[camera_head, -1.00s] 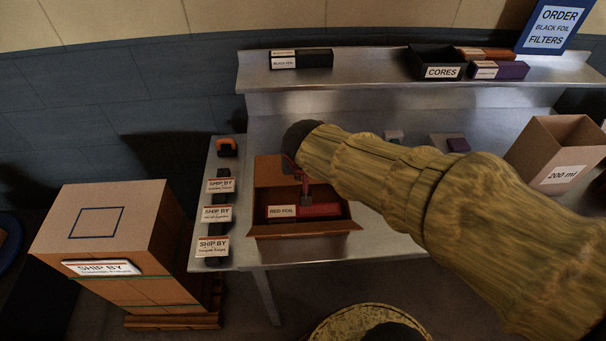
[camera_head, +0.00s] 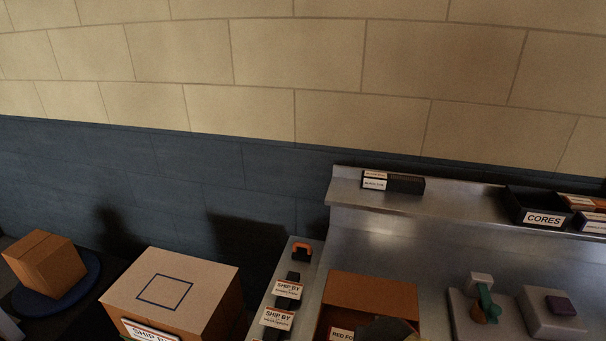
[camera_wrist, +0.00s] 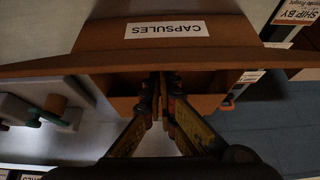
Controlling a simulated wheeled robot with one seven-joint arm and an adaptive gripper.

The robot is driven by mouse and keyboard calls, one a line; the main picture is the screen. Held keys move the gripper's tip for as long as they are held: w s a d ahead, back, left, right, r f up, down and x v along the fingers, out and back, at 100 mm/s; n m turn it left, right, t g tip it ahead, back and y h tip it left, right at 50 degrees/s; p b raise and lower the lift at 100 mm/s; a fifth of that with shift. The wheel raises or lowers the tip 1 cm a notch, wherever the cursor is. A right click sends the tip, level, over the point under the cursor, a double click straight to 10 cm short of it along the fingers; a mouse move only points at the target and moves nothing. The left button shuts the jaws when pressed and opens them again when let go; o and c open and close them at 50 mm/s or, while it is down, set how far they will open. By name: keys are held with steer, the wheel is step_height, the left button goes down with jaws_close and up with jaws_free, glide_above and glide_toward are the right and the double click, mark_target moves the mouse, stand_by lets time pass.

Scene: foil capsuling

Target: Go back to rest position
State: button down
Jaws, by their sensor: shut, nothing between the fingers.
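My gripper shows in the wrist view (camera_wrist: 160,90) with its two fingers together and nothing between them. It points at an open brown cardboard box (camera_wrist: 90,37) with a white "CAPSULES" label on its flap. The fingertips overlap the box's opening in that view; I cannot tell whether they are inside it or above it. In the head view an open cardboard box (camera_head: 372,290) stands at the bottom, with a partly cut-off "RED FO…" label. A dark part of my arm covers its opening, so its contents and my fingertips are hidden there.
A steel bench holds small fixtures (camera_head: 485,300) and a grey block with a purple top (camera_head: 560,305). A shelf behind carries a "CORES" bin (camera_head: 543,219) and a black box (camera_head: 405,184). Left are "SHIP BY" labelled items (camera_head: 288,289) and a large carton (camera_head: 205,275).

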steer(key=shift+n, duration=0.6)
steer(key=s+r, duration=0.1)
steer(key=r, duration=0.1)
steer(key=s+d+r, duration=0.1)
steer(key=r, duration=0.1)
steer(key=s+d+r, duration=0.1)
steer(key=s+r, duration=0.1)
steer(key=shift+d+r, duration=0.15)
steer(key=shift+r, duration=0.25)
steer(key=s+r, duration=0.1)
steer(key=s+r+n+y, duration=0.1)
steer(key=s+r, duration=0.1)
steer(key=s+a+r+n+y, duration=0.1)
steer(key=r, duration=0.1)
steer(key=shift+s, duration=0.4)
steer(key=shift+s+r, duration=0.15)
steer(key=shift+a+r+p, duration=0.1)
steer(key=shift+p, duration=0.25)
